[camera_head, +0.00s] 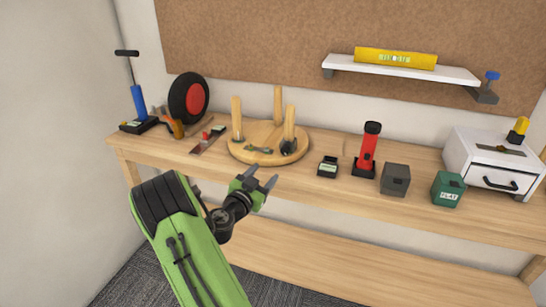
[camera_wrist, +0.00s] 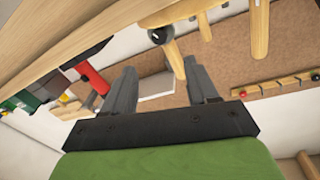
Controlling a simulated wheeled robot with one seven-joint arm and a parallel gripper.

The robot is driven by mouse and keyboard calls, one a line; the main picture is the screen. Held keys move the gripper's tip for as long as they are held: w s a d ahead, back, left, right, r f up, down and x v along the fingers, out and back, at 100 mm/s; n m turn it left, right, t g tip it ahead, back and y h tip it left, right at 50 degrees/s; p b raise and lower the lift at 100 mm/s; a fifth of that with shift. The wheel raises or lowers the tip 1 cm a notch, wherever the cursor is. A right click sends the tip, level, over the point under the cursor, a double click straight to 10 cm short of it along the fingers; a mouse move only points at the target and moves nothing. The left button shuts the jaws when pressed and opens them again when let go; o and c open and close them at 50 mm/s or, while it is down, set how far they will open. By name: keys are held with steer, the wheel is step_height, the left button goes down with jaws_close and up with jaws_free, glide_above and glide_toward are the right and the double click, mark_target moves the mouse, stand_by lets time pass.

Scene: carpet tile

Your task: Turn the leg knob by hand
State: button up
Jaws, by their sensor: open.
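An upturned round wooden stool (camera_head: 240,153) lies on the bench with three legs pointing up. A dark knob (camera_head: 287,146) sits low on the front right leg (camera_head: 289,120). In the wrist view the dark knob (camera_wrist: 160,36) shows on the leg (camera_wrist: 174,58), beyond the fingertips. My gripper (camera_head: 262,177) is open and empty, in front of the bench edge and below the stool in the head view. Its two fingers stand apart in the wrist view (camera_wrist: 158,70). The knob is apart from both fingers.
Right of the stool on the bench (camera_head: 320,200) stand a small dark box (camera_head: 328,167), a red flashlight (camera_head: 367,152), a grey block (camera_head: 395,180), a green box (camera_head: 447,190) and a white drawer unit (camera_head: 490,160). Left are tools and a black wheel (camera_head: 180,100). A shelf (camera_head: 400,70) hangs above.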

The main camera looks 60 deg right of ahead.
mark_target(284, 152)
steer(key=d, duration=1.2)
steer(key=shift+w+d, duration=0.15)
steer(key=shift+d, duration=0.1)
steer(key=c, duration=1)
steer(key=shift+f+n, duration=0.1)
steer(key=shift+n, duration=0.7)
steer(key=shift+c, duration=0.2)
steer(key=o, duration=1)
steer(key=shift+o, duration=0.2)
steer(key=a, duration=1.5)
steer(key=shift+s+a, duration=0.25)
steer(key=shift+a, duration=0.15)
